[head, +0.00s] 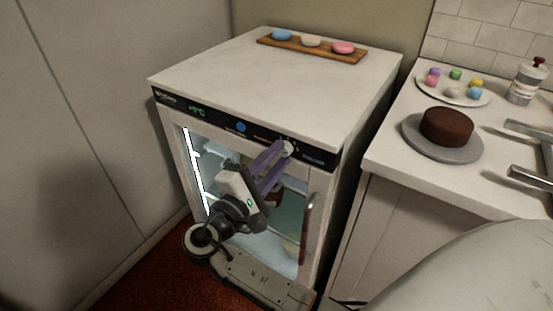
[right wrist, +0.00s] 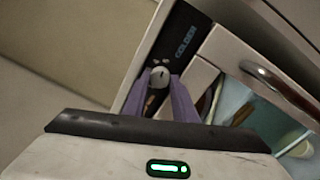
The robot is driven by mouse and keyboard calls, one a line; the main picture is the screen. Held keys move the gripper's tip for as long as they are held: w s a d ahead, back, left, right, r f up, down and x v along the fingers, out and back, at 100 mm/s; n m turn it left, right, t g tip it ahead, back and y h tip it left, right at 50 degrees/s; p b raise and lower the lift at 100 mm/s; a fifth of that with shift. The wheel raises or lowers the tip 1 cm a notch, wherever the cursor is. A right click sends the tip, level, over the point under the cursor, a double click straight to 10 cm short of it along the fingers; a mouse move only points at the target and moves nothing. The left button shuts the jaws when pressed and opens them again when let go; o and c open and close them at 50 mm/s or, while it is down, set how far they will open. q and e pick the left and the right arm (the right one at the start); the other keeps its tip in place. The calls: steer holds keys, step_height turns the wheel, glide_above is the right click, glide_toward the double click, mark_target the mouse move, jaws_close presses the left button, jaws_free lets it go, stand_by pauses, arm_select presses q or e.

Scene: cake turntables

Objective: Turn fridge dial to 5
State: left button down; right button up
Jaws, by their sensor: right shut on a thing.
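The fridge (head: 300,95) is a white, glass-doored unit with a black control strip (head: 215,123) along its top front edge. The dial (head: 288,148) is a small pale round knob near the right end of the strip. In the right wrist view the dial (right wrist: 160,75) shows a dark mark on its face. My right gripper (head: 278,152) has its purple fingers shut on the dial, one on each side. The numbers around the dial are too small to read. My left gripper is not in view.
A wooden board (head: 327,50) with several coloured pastries lies on the fridge top. On the right counter stand a chocolate cake (head: 447,126) on a grey turntable (head: 412,137) and a plate of macarons (head: 452,92). The fridge door handle (head: 308,215) is just right of my gripper.

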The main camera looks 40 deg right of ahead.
steer(key=o, duration=1)
steer(key=shift+o, duration=0.2)
steer(key=shift+r, duration=0.15)
step_height(320, 180, up, 10)
steer(key=p, duration=0.1)
steer(key=shift+p, duration=0.3)
